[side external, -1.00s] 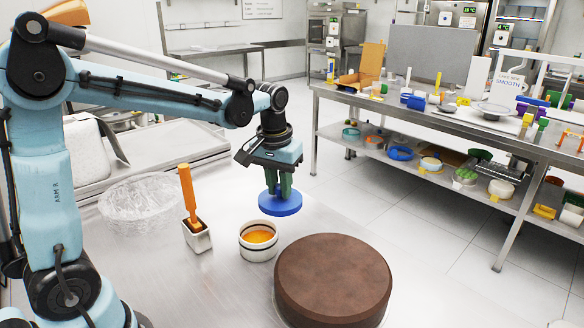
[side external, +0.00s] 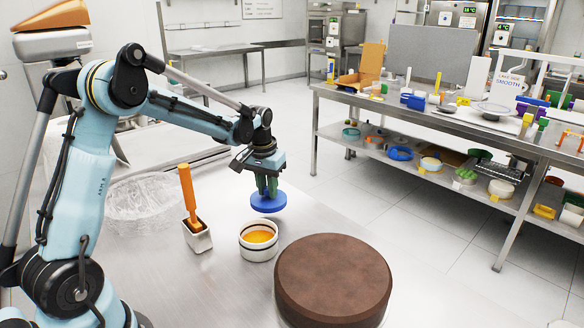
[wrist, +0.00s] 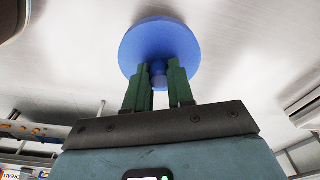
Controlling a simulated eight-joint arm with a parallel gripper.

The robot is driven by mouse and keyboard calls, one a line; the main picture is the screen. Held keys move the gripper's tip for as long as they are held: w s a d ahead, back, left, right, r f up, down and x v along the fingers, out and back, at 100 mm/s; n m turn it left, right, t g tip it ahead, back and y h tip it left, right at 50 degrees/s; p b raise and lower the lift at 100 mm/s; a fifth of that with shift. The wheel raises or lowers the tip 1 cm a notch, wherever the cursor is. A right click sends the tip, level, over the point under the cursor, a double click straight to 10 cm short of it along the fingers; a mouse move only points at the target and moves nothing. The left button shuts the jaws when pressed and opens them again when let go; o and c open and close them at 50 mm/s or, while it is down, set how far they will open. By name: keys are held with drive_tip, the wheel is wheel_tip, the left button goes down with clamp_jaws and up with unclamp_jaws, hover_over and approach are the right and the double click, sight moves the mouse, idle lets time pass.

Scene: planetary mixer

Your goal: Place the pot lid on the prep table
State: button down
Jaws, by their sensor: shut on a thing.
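The pot lid (side external: 268,203) is a round blue disc with a small knob. My gripper (side external: 267,186) points down with its green fingers shut on the knob. The lid is level, just behind and slightly right of a white pot with dark bands (side external: 259,246) holding orange liquid. The pot is uncovered on the steel prep table (side external: 225,285). In the wrist view the lid (wrist: 160,40) is seen past the fingers, with the pale table surface beyond it. I cannot tell whether the lid touches the table.
A large brown cake (side external: 333,280) stands right of the pot. A small metal holder (side external: 198,238) with an orange-handled tool (side external: 187,190) is left of it. A clear crinkled bowl (side external: 145,197) is further left. A cluttered shelf bench (side external: 440,120) stands across the aisle.

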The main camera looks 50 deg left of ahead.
sight(268, 198)
drive_tip(key=shift+f, duration=1.85)
drive_tip(key=shift+f, duration=0.15)
drive_tip(key=c, duration=1)
unclamp_jaws()
wheel_tip(268, 198, up, 12)
drive_tip(key=s, duration=0.1)
drive_tip(key=shift+s+d+f+m+t+h, duration=0.1)
drive_tip(key=shift+s+d+m+t, duration=0.8)
drive_tip(key=shift+s+d, duration=1.7)
drive_tip(key=shift+s+d+r+m+t+h, duration=0.1)
drive_tip(key=shift+s+d+m+t, duration=0.75)
drive_tip(key=shift+s+d, duration=1.7)
drive_tip(key=shift+s+d+f+m+t+h, duration=0.1)
drive_tip(key=shift+s+d+m+t, duration=0.35)
drive_tip(key=shift+s+d+t, duration=1.5)
